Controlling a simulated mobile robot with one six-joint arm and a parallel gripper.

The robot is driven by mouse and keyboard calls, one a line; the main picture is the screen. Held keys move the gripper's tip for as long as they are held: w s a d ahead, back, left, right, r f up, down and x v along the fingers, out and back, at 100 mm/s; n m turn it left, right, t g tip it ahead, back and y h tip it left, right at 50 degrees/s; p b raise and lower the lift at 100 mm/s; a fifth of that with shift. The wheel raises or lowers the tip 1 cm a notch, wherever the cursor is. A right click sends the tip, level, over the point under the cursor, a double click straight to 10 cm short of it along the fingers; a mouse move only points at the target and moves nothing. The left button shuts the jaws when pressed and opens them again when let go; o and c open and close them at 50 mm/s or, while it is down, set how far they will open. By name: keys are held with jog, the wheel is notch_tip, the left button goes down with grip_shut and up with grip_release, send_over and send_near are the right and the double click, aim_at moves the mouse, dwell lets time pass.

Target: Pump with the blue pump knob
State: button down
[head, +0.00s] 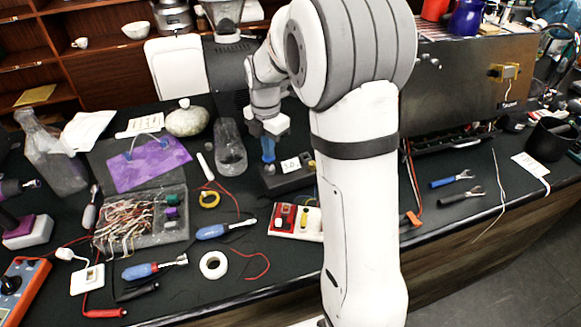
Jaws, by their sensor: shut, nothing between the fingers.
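My gripper (267,133) points down near the middle of the table, over the left part of a small black box (290,180) with a white label reading about 5.0. A narrow upright blue piece (268,151) shows directly below the gripper body, above the box. It looks like the blue pump knob, but at this size I cannot clearly part it from the fingertips. The fingers look shut with nothing held between them. Whether they touch the knob is not clear. My arm hides the table to the right of the box.
A red and white switch board (295,221) lies in front. Blue-handled tools (212,231), a white tape roll (213,265) and a wire tray (140,220) crowd the left. A large metal machine (465,80) stands right.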

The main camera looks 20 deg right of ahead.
jog(key=shift+f+b, duration=0.8)
jog(key=shift+f, duration=0.55)
jog(key=shift+r+p, duration=1.75)
jog(key=shift+r, duration=0.75)
jog(key=shift+f, duration=0.25)
jog(key=shift+f+b, duration=1.75)
jog(key=shift+f, duration=0.55)
jog(key=shift+r+p, duration=1.75)
jog(key=shift+r, duration=0.75)
jog(key=shift+f, duration=0.2)
jog(key=shift+r, duration=0.2)
